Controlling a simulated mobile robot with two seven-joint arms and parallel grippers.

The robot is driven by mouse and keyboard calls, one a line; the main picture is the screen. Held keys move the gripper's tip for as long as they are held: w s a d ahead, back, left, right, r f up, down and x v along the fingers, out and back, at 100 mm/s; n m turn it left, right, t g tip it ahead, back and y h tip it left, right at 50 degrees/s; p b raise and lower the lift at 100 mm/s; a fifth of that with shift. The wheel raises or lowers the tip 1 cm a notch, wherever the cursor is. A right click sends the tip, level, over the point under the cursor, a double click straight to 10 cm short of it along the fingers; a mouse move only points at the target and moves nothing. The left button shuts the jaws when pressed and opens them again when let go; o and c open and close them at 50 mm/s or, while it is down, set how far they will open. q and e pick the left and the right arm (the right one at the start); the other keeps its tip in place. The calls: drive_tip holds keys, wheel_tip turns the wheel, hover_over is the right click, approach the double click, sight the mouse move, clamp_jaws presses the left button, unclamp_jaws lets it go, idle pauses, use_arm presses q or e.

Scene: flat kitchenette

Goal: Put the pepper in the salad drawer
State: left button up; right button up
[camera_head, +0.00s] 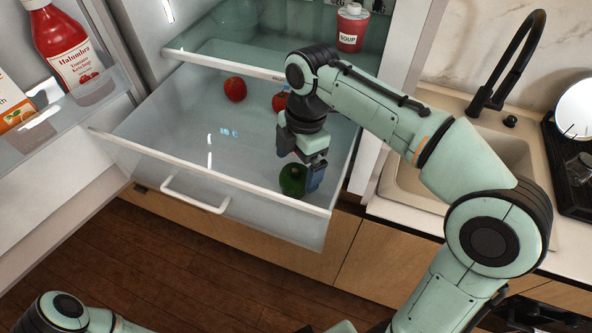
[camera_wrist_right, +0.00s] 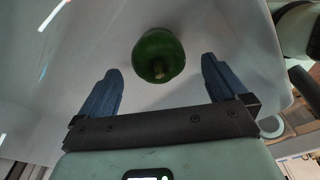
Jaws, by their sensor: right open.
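My right gripper (camera_head: 302,165) reaches down into the drawer just above and beside the pepper. In the right wrist view, the pepper (camera_wrist_right: 158,55) lies just beyond and between the spread blue fingertips of the open gripper (camera_wrist_right: 162,72), with clear gaps on both sides. The fingers are not closed on it. My left gripper is out of view; only part of that arm shows at the bottom left.
Two red round items, one a tomato (camera_head: 235,89), lie at the back of the drawer. The open fridge door with ketchup (camera_head: 65,45) is left; a sink (camera_head: 470,150) is right. The drawer's middle is clear.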

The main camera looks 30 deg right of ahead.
sight(301, 170)
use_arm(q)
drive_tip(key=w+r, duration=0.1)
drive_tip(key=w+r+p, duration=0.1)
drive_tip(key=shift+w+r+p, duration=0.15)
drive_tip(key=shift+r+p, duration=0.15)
use_arm(e)
wheel_tip(301, 170, up, 8)
drive_tip(key=shift+d+f, duration=0.2)
drive_tip(key=shift+d, duration=0.25)
drive_tip(key=shift+w, duration=0.1)
